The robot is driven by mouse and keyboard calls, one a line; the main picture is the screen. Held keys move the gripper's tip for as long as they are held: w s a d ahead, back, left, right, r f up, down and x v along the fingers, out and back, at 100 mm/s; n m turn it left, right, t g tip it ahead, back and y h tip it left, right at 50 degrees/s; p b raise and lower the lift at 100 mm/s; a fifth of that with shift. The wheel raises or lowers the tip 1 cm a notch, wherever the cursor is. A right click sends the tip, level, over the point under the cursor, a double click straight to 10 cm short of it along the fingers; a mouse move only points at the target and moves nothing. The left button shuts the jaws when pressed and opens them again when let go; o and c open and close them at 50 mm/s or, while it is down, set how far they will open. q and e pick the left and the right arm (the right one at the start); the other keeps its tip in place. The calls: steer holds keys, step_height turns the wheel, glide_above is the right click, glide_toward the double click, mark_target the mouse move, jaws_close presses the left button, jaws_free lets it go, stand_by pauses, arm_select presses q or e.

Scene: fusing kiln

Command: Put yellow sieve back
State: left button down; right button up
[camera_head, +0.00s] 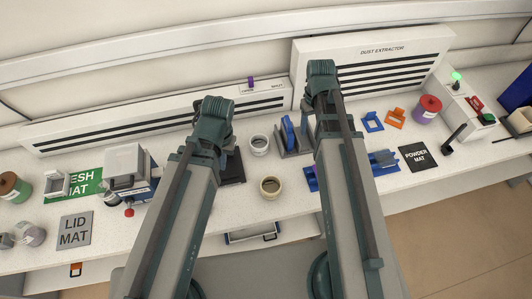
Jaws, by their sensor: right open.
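A small round sieve with a pale yellow rim (270,187) and a grey middle sits on the white bench, between my two arms. A similar sieve with a white rim (259,146) stands behind it. A grey rack (291,148) holding an upright blue piece (290,131) is to the right of the white sieve. My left gripper (227,142) is at the far end of the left arm, left of the sieves; its fingers are mostly hidden. My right gripper (306,104) is open, near the rack and partly hidden by its arm. Neither visibly touches the yellow sieve.
A dust extractor (378,62) runs along the back. A lid mat (75,231), a fresh mat (88,181) and a grey-white machine (126,165) are at left. A powder mat (418,155), orange stand (395,118) and red-lidded jar (428,108) are at right. A drawer (252,233) is below the bench front.

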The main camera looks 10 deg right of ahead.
steer(key=s+a, duration=0.4)
steer(key=a, duration=0.5)
steer(key=s+a+n, duration=0.1)
steer(key=s+a, duration=0.4)
steer(key=a, duration=0.3)
steer(key=shift+s+a+n+h, duration=0.2)
steer(key=shift+a+n+h, duration=0.1)
steer(key=shift+a+h, duration=0.1)
arm_select(q)
step_height(320, 180, down, 8)
steer(key=b, duration=0.8)
arm_select(e)
step_height(320, 180, down, 8)
arm_select(q)
steer(key=shift+r, duration=0.15)
arm_select(e)
steer(key=shift+r, duration=0.2)
steer(key=shift+c, duration=0.6)
arm_select(q)
steer(key=shift+d, duration=0.15)
arm_select(e)
steer(key=shift+d, duration=0.2)
